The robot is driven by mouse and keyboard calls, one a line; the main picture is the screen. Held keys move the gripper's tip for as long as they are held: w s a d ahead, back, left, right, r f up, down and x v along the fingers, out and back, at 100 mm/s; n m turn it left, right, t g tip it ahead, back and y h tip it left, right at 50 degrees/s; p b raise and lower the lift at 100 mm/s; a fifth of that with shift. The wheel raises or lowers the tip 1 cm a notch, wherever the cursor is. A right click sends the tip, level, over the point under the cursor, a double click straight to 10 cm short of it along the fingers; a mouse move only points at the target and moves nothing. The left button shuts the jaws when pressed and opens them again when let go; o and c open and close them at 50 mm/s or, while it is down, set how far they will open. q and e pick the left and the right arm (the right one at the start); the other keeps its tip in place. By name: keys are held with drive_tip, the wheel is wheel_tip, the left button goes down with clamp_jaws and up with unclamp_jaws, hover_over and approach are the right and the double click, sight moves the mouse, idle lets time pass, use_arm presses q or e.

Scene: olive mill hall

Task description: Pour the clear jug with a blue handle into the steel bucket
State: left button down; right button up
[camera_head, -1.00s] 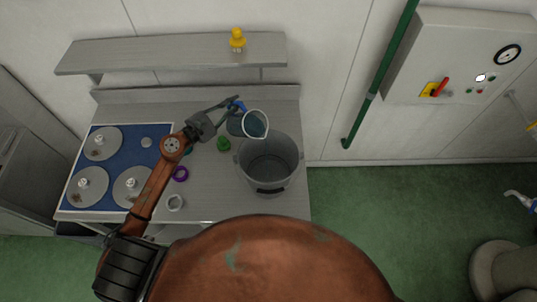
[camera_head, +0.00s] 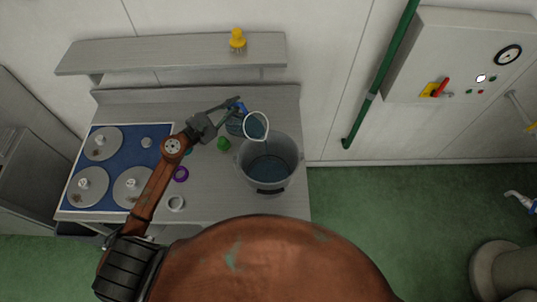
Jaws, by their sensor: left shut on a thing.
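The clear jug (camera_head: 255,127) with a blue handle (camera_head: 238,107) is tilted, its mouth over the back rim of the steel bucket (camera_head: 268,187). My left gripper (camera_head: 232,104) is shut on the jug at its handle. A thin stream seems to run from the jug's lip down into the bucket. Bluish liquid shows at the bottom of the bucket, and some still shows in the jug. The bucket stands upright on the steel counter (camera_head: 222,205) near its right end. My right gripper is not in view.
A green object (camera_head: 224,144), a purple ring (camera_head: 181,174) and a white ring (camera_head: 176,203) lie left of the bucket. A shelf (camera_head: 160,55) with a yellow object (camera_head: 237,39) hangs behind.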

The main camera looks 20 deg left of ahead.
use_arm(q)
drive_tip(key=shift+s+r, duration=0.2)
drive_tip(key=shift+r, duration=0.1)
drive_tip(key=shift+w+d, duration=0.1)
drive_tip(key=shift+d, duration=0.05)
drive_tip(key=shift+m, duration=0.3)
drive_tip(key=shift+s+r, duration=0.1)
drive_tip(key=shift+s, duration=0.1)
drive_tip(key=shift+w+d, duration=0.1)
drive_tip(key=shift+w, duration=0.05)
